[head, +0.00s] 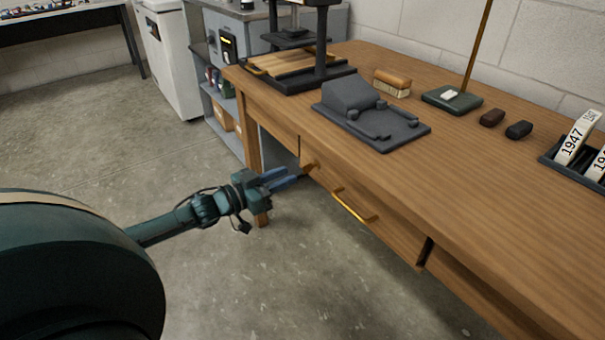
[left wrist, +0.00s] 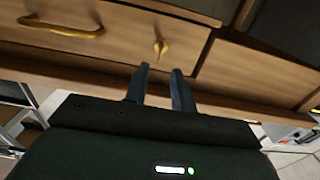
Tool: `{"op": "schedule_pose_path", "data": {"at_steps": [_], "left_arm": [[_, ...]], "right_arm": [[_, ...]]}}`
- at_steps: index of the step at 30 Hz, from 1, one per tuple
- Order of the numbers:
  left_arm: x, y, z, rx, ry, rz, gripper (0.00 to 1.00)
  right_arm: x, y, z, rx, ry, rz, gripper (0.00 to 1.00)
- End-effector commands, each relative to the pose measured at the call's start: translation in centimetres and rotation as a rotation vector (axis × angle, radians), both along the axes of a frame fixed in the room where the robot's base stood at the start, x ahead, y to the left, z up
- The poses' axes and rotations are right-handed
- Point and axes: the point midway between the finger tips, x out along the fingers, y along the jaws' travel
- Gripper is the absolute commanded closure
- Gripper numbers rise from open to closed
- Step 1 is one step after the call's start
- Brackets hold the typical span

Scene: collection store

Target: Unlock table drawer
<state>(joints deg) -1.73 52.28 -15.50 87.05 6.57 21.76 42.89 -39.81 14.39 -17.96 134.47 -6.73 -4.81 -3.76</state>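The wooden table's drawer (head: 375,230) is shut in the table front, with a curved brass handle (head: 355,205). A small brass key (left wrist: 160,48) sits in the drawer front to the right of the handle (left wrist: 62,27) in the left wrist view. It shows in the head view as a small brass spot (head: 308,168) near my fingertips. My left gripper (head: 292,177) is in front of the drawer. In the left wrist view its two fingers (left wrist: 160,69) are apart and empty, pointing at the key with a small gap. My right gripper is out of view.
On the tabletop stand a dark grey device (head: 365,112), a brush (head: 392,82), a dark stand base (head: 451,100) and a rack with number cards (head: 575,137). A grey shelf unit (head: 217,100) is beyond the table's left end. The floor (head: 120,140) at left is clear.

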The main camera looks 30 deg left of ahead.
Motion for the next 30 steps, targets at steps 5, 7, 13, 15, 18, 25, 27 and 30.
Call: {"op": "schedule_pose_path", "data": {"at_steps": [5, 7, 13, 15, 18, 25, 27, 30], "left_arm": [[2.9, -1.2, -0.1, 0.0, -0.003, 0.001, 0.75], [3.7, -1.6, -0.1, -0.001, -0.003, 0.0, 0.75], [5.2, -2.2, -0.1, -0.001, 0.0, 0.0, 0.75], [5.4, -2.3, -0.1, -0.001, 0.001, 0.0, 0.75], [5.6, -2.3, 0.0, -0.001, 0.001, 0.0, 0.75], [5.5, -2.3, 0.0, -0.001, 0.001, 0.0, 0.77], [5.5, -2.3, 0.0, -0.001, 0.001, 0.0, 0.83], [5.5, -2.3, 0.0, 0.0, 0.001, 0.0, 0.91]], "right_arm": [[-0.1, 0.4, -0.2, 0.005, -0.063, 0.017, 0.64], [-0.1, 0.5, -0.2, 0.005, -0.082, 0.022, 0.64], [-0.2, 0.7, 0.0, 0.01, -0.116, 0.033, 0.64], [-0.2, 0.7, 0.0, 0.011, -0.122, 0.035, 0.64], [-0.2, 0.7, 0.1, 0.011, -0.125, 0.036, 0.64], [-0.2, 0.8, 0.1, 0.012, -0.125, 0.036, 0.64], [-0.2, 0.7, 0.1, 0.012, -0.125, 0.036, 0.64], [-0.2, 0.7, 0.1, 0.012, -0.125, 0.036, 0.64]]}}
